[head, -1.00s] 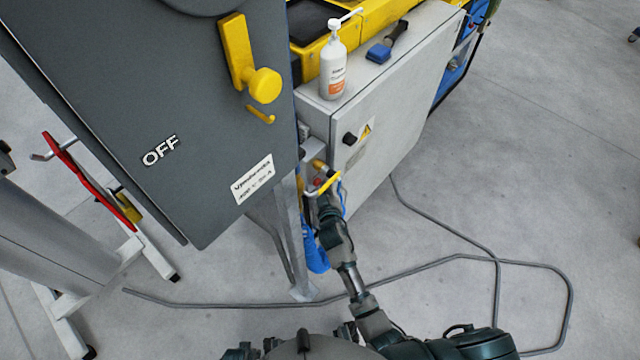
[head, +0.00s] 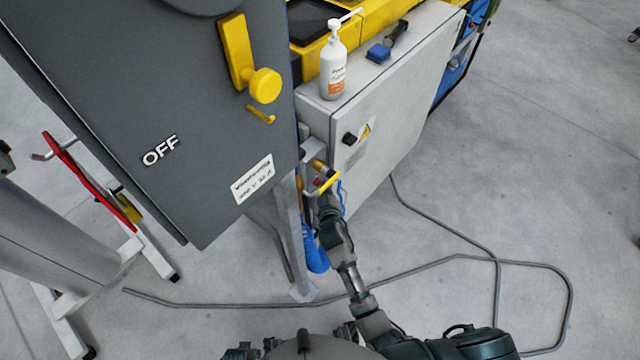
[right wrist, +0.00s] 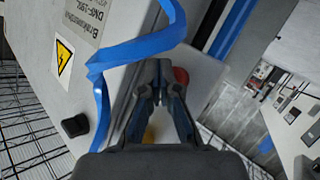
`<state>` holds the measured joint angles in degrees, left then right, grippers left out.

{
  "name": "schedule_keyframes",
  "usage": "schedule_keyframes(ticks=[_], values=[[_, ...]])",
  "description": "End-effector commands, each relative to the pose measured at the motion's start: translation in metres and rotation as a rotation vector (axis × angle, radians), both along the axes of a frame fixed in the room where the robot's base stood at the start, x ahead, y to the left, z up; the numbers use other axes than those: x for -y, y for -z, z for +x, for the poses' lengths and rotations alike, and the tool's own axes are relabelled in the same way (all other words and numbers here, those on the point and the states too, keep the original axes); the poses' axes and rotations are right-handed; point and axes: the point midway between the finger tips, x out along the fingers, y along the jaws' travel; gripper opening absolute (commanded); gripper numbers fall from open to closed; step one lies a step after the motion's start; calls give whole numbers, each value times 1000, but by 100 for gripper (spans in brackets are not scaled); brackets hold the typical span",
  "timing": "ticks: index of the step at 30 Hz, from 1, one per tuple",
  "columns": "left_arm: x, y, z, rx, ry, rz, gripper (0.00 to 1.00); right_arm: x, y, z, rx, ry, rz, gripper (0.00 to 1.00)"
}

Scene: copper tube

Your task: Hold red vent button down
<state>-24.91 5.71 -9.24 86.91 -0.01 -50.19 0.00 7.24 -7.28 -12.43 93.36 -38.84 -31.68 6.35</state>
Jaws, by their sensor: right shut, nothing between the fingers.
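The red button (head: 317,182) sits on a small grey fitting at the side of the grey cabinet, beside a yellow handle (head: 331,184). In the right wrist view the red button (right wrist: 181,75) shows as a round cap just right of my fingertips, partly hidden behind them. My right gripper (right wrist: 162,72) is shut and empty, its fingertips close together at the button's left edge. I cannot tell whether they touch it. In the head view my right gripper (head: 325,196) is small and partly hidden below the yellow handle. My left gripper does not show clearly.
A dark cabinet marked OFF (head: 130,100) stands at left. The grey cabinet (head: 385,110) carries a white pump bottle (head: 333,70) and a brush (head: 385,48). A blue strap (right wrist: 130,48) hangs across the wrist view near my fingers. A cable (head: 420,263) lies on the floor.

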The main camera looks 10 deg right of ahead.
Motion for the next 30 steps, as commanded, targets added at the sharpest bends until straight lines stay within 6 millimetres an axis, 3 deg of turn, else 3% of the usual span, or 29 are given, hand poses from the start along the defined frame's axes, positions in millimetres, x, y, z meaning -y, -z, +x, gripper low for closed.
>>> schedule_keyframes(ticks=[30], values=[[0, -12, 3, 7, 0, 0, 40, 7, -1, -17, 1, 0, 0, 0]])
